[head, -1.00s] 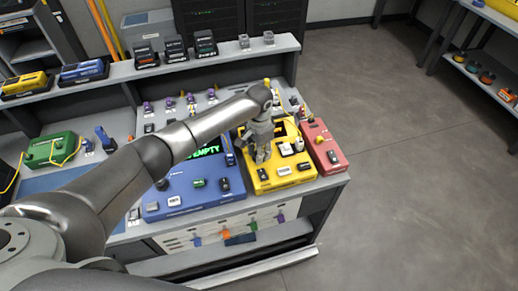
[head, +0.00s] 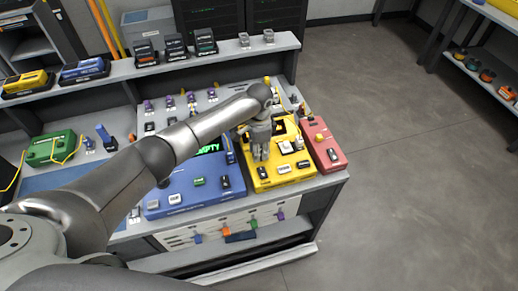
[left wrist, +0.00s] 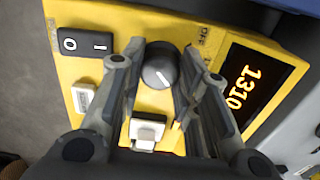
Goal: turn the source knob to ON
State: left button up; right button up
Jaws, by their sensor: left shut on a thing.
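The yellow source box (head: 289,181) stands on the bench between a blue box and a red box. Its round dark grey source knob (left wrist: 159,70) shows in the left wrist view, with a pale mark on its face. An OFF label (left wrist: 203,36) is printed to the right of it, close to a display (left wrist: 245,85) lit with orange "1310". My left gripper (head: 260,157) reaches down over the yellow box. In the left wrist view its fingers (left wrist: 163,62) stand on both sides of the knob and are shut on it. The head view hides the knob behind the gripper. My right gripper is not in view.
On the yellow box are a black rocker switch (left wrist: 86,43) and a white-capped part (left wrist: 147,130) close to the fingers. The blue box (head: 205,192) is to the left and the red box (head: 325,150) to the right. A shelf (head: 125,72) runs behind.

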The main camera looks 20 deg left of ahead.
pick_arm(q)
jog(key=o, duration=1)
jog(key=shift+o, duration=0.2)
notch_tip(320, 180, up, 12)
